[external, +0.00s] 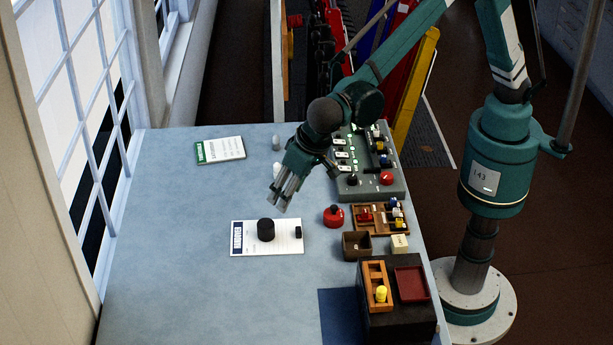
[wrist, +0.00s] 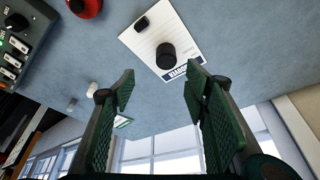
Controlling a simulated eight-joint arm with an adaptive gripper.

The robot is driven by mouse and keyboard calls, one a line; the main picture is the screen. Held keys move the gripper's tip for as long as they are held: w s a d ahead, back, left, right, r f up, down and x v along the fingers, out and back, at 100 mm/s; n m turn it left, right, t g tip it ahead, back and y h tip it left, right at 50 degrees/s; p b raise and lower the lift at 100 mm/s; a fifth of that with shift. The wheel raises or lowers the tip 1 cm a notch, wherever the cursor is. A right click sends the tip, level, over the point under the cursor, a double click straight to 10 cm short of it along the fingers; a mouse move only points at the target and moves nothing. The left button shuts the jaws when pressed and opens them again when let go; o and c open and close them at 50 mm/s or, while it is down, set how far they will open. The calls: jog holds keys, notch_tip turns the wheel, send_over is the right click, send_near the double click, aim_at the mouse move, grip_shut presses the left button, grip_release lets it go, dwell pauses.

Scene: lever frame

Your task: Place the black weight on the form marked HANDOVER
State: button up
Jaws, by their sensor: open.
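The black weight (external: 266,230), a round dark cylinder, stands upright on a white form (external: 251,249) with a dark blue header strip, on the near middle of the table. In the wrist view the weight (wrist: 167,56) rests on the same form (wrist: 192,45), whose header seems to read HANDOVER. My gripper (external: 280,203) is open and empty, above and just behind the weight, apart from it. In the wrist view my gripper's fingers (wrist: 160,82) are spread, with the weight beyond their tips.
A small black block (external: 298,232) lies on the form's right end. A green-headed form (external: 220,150) lies farther back. A red round button (external: 333,216), a control panel (external: 372,160), a brown box (external: 356,245) and wooden racks stand to the right. The table's left side is clear.

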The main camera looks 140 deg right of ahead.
jog(key=s+a+r+n+t+y, duration=0.1)
jog(key=s+a+r+n, duration=0.2)
jog(key=s+a+r, duration=0.35)
jog(key=s+a+r+n+t, duration=0.1)
jog(key=s+a+r+n, duration=0.25)
jog(key=s, duration=0.55)
jog(key=s+a+r+n+t+y, duration=0.1)
jog(key=s+a+r+n, duration=0.1)
jog(key=s+a+r, duration=0.4)
jog(key=s+a+f+n+t, duration=0.1)
jog(key=s+a+n, duration=0.1)
jog(key=s, duration=0.6)
jog(key=s+a+f+n+t+y, duration=0.1)
jog(key=s+a+f+n, duration=0.1)
jog(key=s, duration=0.7)
jog(key=s+a+f+n+t+y, duration=0.1)
jog(key=s+a+n, duration=0.3)
jog(key=s, duration=0.5)
jog(key=shift+a+f+t, duration=0.3)
jog(key=shift+a+f, duration=0.15)
jog(key=shift+f, duration=0.2)
